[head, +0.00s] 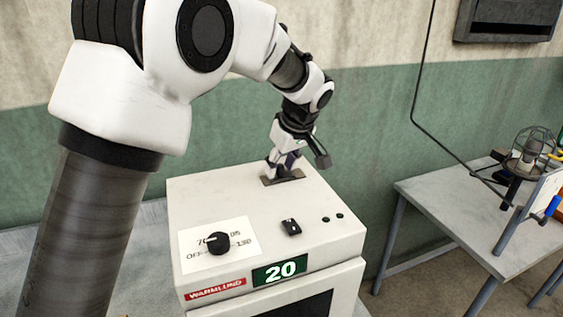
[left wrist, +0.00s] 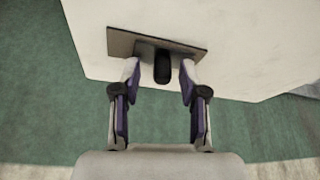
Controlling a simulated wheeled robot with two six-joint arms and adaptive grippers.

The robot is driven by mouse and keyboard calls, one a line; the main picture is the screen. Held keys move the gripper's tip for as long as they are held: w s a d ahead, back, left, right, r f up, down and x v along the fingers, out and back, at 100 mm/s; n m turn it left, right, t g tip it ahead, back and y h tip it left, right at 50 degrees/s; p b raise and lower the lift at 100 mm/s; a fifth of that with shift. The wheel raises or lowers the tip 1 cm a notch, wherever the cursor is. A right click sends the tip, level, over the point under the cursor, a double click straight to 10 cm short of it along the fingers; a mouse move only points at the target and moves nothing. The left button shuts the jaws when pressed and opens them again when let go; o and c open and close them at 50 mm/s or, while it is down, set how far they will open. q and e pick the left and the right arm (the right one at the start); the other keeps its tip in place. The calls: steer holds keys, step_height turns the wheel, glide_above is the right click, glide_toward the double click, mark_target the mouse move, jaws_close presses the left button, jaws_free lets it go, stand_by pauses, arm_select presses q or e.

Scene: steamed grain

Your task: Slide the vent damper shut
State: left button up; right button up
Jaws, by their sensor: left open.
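The vent damper is on the top of a cream Warmlund cabinet (head: 300,208), near its back edge. Its dark plate (head: 268,181) shows under my left gripper in the head view. In the left wrist view the damper plate (left wrist: 122,43) is a dark flat strip with a black knob (left wrist: 162,68) standing on it. My left gripper (head: 283,173) is open, and its two fingertips (left wrist: 160,72) stand on either side of the knob with gaps visible. In the head view the gripper partly hides the damper. My right gripper is out of view.
The cabinet top also carries a dial (head: 217,243), a black switch (head: 291,227) and two small dark dots. A green "20" display (head: 280,271) is on its front. A grey table (head: 440,205) with a caged lamp (head: 529,146) stands at right. A wall is behind.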

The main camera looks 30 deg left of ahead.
arm_select(q)
steer(key=shift+s+d+r, duration=0.1)
steer(key=shift+s+r, duration=0.05)
steer(key=shift+s, duration=0.2)
steer(key=shift+c, duration=0.6)
jaws_close()
steer(key=shift+w+d+r+p, duration=0.15)
steer(key=shift+w+d+p, duration=0.2)
steer(key=shift+w+p, duration=0.1)
steer(key=shift+w+d+p, duration=0.5)
steer(key=shift+w+d, duration=0.15)
steer(key=shift+w, duration=0.05)
